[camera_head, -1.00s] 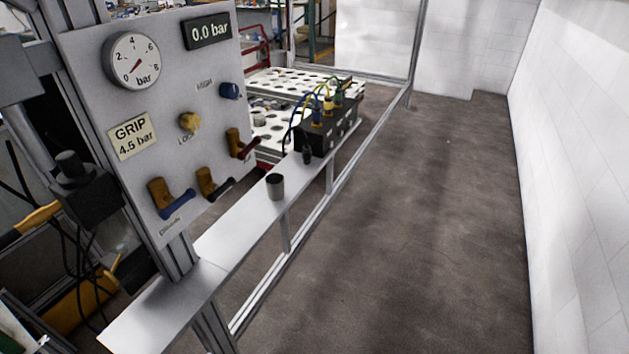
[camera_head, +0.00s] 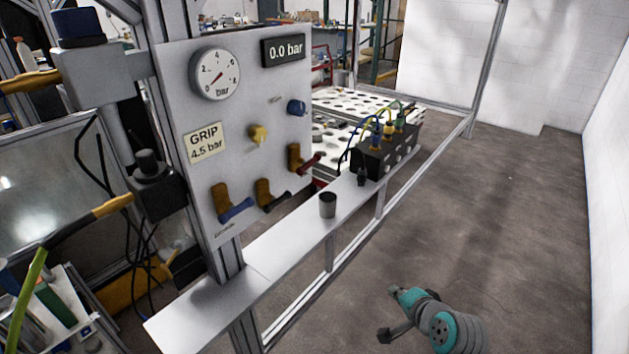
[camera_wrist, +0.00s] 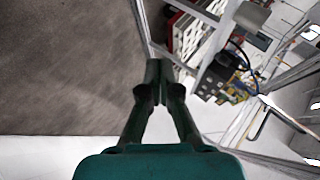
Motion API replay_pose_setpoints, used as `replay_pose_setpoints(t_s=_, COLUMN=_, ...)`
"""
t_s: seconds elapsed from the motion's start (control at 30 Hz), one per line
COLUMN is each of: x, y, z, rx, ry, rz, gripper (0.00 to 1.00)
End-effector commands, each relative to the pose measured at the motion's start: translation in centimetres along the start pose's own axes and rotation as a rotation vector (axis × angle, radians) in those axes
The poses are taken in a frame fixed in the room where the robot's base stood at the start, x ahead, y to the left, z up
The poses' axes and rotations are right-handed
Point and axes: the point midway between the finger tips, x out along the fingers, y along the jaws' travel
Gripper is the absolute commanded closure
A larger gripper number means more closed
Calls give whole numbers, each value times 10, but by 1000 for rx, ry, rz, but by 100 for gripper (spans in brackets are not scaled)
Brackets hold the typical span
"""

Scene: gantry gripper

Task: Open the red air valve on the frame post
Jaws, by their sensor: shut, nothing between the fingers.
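The red valve (camera_head: 310,162) shows in the head view as a red lever on a brass body at the lower right of the grey panel (camera_head: 240,150) on the frame post. Its lever sticks out to the right, slightly upward. A blue-lever valve (camera_head: 237,210) and a black-lever valve (camera_head: 274,201) sit to its left. My gripper (camera_wrist: 155,70) shows in the wrist view with its dark fingers together and empty. It is apart from the panel, and part of my arm shows low in the head view. I cannot clearly make out the valve in the wrist view.
The gauge (camera_head: 214,74) needle points low and the display (camera_head: 283,50) reads 0.0 bar. A dark cup (camera_head: 327,205) stands on the narrow shelf (camera_head: 275,248). A black block (camera_head: 385,155) with hoses sits further along it. Open floor lies to the right.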

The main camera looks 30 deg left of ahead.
Motion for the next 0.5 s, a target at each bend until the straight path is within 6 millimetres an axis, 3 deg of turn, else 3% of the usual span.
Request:
replay_pose_setpoints(t_s=0.03, x=1, y=-27, z=-8, rx=2, ry=-23, rz=-9, gripper=100)
replay_pose_setpoints(t_s=0.27, x=-5, y=-131, z=-25, rx=25, ry=-157, rz=-9, gripper=100)
replay_pose_setpoints(t_s=0.5, x=-38, y=-241, z=-34, rx=26, ry=-288, rz=13, gripper=100)
